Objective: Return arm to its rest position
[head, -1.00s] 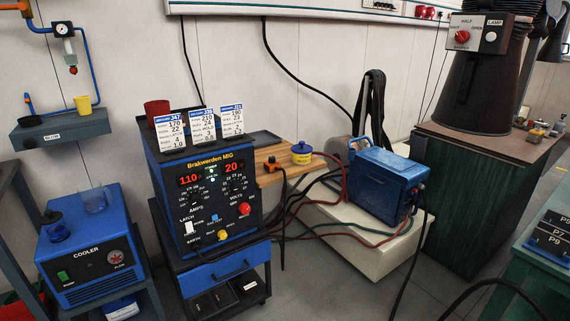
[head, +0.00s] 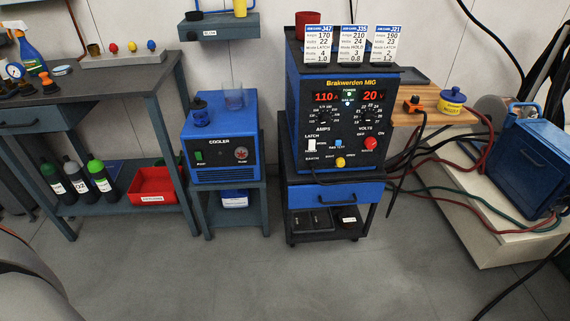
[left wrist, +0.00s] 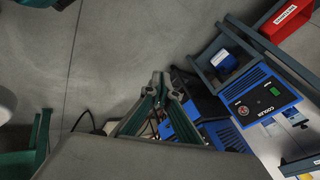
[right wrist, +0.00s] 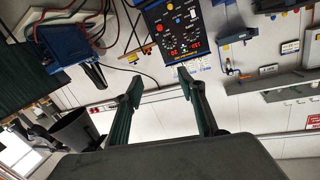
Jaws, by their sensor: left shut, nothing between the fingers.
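My left gripper (left wrist: 160,84) shows in the left wrist view with its fingertips together and nothing between them. It hangs over the grey floor, with the blue cooler to its right in that view. My right gripper (right wrist: 159,80) shows in the right wrist view with its two fingers well apart and nothing between them. The welder's front panel lies beyond its fingertips. Neither gripper shows in the head view.
The Brakwerden MIG welder (head: 345,105) stands on a cart, beside the cooler (head: 221,145) on its stand. A workbench (head: 110,86) with bottles and a red bin (head: 153,184) is at left. Cables run right to a blue machine (head: 530,168). The front floor is clear.

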